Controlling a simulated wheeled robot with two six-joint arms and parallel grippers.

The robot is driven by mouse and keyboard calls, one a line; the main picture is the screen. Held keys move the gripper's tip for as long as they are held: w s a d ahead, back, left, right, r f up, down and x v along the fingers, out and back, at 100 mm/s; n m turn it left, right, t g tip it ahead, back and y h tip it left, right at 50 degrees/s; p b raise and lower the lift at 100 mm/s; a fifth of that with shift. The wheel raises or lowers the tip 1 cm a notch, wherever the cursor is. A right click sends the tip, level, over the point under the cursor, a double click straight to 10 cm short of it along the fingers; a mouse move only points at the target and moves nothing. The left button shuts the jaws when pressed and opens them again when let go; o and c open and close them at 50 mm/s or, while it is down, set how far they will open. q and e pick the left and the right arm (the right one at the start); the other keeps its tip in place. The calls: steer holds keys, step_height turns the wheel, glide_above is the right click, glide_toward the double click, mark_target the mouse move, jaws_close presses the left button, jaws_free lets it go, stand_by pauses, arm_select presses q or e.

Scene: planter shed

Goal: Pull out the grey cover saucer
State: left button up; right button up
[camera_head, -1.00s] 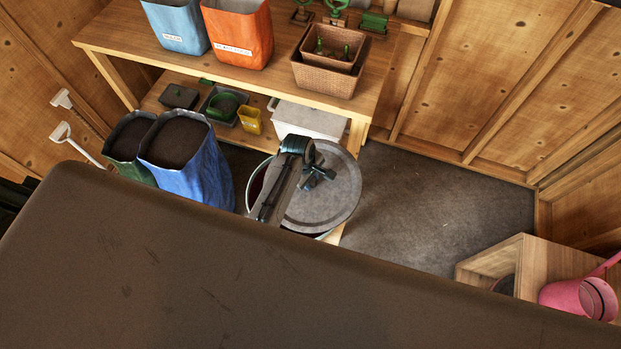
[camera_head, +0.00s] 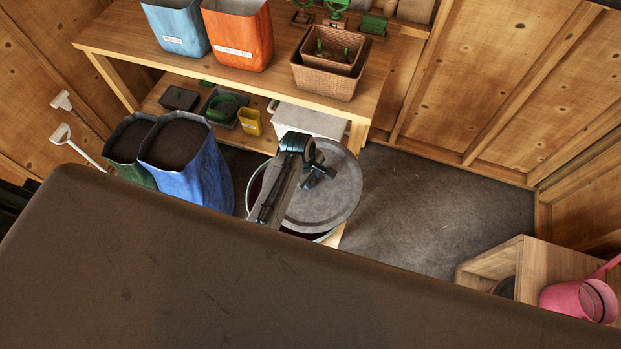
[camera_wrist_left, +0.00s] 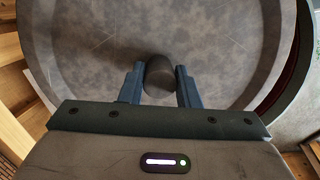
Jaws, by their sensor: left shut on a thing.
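The grey cover saucer (camera_head: 335,205) is a wide round disc lying over a dark red round container (camera_head: 255,187), whose rim shows at its left and lower side. In the left wrist view the saucer (camera_wrist_left: 220,40) fills most of the picture, with a dark round knob (camera_wrist_left: 160,75) near its middle. My left gripper (camera_head: 318,178) is over the saucer, with its fingers on either side of the knob. In the left wrist view the left gripper (camera_wrist_left: 160,88) is shut on the knob. My right gripper is not in view.
A wooden bench (camera_head: 140,40) behind holds a blue bag (camera_head: 178,30), an orange bag (camera_head: 238,35) and brown baskets (camera_head: 325,75). Soil sacks (camera_head: 205,170) stand left of the container. The floor (camera_head: 430,200) to its right is clear. A pink watering can (camera_head: 570,300) is at right.

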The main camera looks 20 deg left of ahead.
arm_select(q)
steer(key=shift+r, duration=1.9)
